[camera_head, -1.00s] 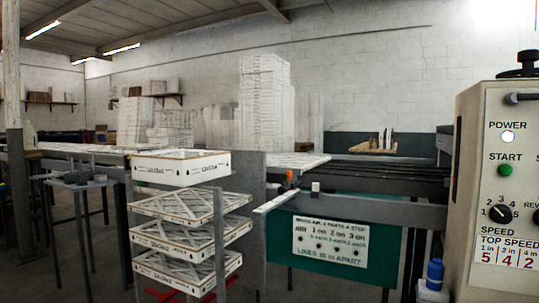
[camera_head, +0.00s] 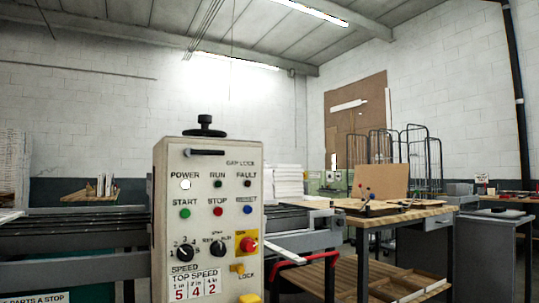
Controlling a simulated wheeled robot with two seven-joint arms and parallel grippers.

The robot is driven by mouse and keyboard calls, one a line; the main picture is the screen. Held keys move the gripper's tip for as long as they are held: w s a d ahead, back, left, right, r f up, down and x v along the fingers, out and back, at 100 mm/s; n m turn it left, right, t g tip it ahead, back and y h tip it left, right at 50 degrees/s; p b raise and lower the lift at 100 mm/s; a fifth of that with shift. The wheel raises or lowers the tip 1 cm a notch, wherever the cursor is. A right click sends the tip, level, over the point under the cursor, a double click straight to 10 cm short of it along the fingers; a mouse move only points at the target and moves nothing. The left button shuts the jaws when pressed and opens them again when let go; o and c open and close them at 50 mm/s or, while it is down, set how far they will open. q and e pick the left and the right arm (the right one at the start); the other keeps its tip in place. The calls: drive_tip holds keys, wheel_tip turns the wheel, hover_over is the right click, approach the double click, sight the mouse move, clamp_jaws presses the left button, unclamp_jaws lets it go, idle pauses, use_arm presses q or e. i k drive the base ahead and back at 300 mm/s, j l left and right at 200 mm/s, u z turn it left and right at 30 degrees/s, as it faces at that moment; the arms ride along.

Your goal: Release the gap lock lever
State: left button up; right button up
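A beige control box (camera_head: 208,225) stands left of the middle of the view, its front panel facing me. A short black bar lever (camera_head: 205,152) lies nearly level near the top of the panel, up and left of the small "GAP LOCK" lettering (camera_head: 240,163). A black knob (camera_head: 204,128) stands on top of the box. A yellow part (camera_head: 237,268) marked "LOCK" sits low on the right of the panel. Neither of my grippers is in view, and nothing touches the lever.
The panel also carries lamps, a green start button (camera_head: 185,213), a red stop button (camera_head: 218,211), two dials and a red emergency button (camera_head: 248,244). A conveyor (camera_head: 75,238) runs behind the box. A wooden-topped table (camera_head: 400,216) stands to the right.

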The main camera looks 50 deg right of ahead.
sight(190, 152)
drive_tip(key=z, duration=1.35)
